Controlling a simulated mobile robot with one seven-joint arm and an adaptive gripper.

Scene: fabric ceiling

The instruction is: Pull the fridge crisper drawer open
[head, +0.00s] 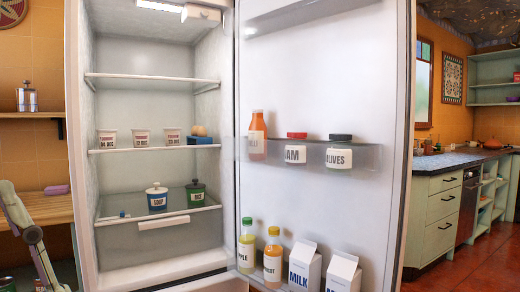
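The fridge stands open, with its door (325,105) swung out to the right. The crisper drawer (130,240) is low in the fridge, below the lowest shelf. Its front looks clear or grey, and a white bar handle (163,222) sits at the top middle of it. The drawer appears shut, with its front about level with the shelf edge. I cannot make out anything inside it. My gripper is not in view.
Labelled tubs (141,137) sit higher. Bottles (272,256) and milk cartons (304,267) fill the low door rack, right of the drawer. A counter (445,162) stands far right.

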